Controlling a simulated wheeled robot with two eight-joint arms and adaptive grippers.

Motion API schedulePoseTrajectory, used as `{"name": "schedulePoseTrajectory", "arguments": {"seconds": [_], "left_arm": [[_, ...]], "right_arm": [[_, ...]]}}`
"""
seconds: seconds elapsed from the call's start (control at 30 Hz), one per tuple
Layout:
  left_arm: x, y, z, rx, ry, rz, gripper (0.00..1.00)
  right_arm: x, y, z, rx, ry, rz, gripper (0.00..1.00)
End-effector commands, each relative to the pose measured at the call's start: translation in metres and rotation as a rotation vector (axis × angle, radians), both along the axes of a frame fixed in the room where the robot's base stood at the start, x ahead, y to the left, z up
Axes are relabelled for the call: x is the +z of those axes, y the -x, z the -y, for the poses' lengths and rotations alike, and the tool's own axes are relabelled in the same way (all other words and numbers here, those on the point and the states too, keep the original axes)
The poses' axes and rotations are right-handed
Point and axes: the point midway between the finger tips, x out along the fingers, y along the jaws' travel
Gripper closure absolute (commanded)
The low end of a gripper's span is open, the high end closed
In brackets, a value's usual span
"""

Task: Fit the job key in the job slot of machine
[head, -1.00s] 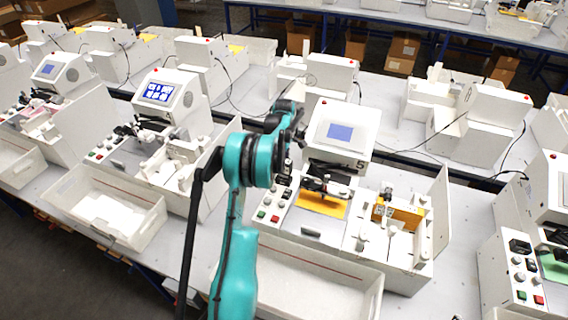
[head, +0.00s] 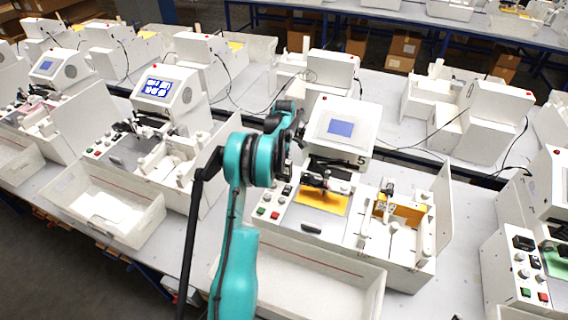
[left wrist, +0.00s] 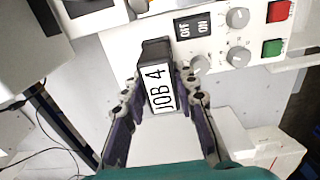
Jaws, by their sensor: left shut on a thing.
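In the left wrist view, the job key (left wrist: 161,88) is a black block with a white label reading JOB 4. My left gripper (left wrist: 160,84) is shut on it, one finger on each side. The key's dark far end is over the edge of a white control panel (left wrist: 222,52); I cannot tell whether it touches. The job slot cannot be made out. In the head view, my teal left arm stands in front of machine 5 (head: 345,122), with its dark wrist beside that machine's left side. The key is hidden there. My right gripper is not in view.
The panel carries an OFF/ON switch (left wrist: 193,27), grey knobs, a red button (left wrist: 278,11) and a green button (left wrist: 272,47). A white tray (head: 345,268) lies in front of machine 5. Similar machines stand on both sides, and a dark cable (left wrist: 45,140) hangs at left.

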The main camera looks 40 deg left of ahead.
Motion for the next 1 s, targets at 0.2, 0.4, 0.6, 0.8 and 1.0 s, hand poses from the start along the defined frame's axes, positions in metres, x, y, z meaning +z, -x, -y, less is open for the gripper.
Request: {"name": "schedulePoseTrajectory", "arguments": {"seconds": [0.2, 0.4, 0.6, 0.8, 1.0], "left_arm": [[-0.007, 0.0, 0.0, 0.0, 0.0, 0.0, 0.98], [-0.006, 0.0, 0.0, 0.0, 0.0, 0.0, 0.47], [-0.006, 0.0, 0.0, 0.0, 0.0, 0.0, 0.47], [0.01, 0.0, 0.0, 0.0, 0.0, 0.0, 0.47], [0.052, 0.0, 0.0, 0.0, 0.0, 0.0, 0.47]], "right_arm": [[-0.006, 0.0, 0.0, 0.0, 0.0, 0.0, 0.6], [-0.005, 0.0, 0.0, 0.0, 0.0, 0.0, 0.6], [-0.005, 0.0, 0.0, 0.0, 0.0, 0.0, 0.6], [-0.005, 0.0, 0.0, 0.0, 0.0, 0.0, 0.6], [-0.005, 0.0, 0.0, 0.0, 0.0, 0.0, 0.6]]}}
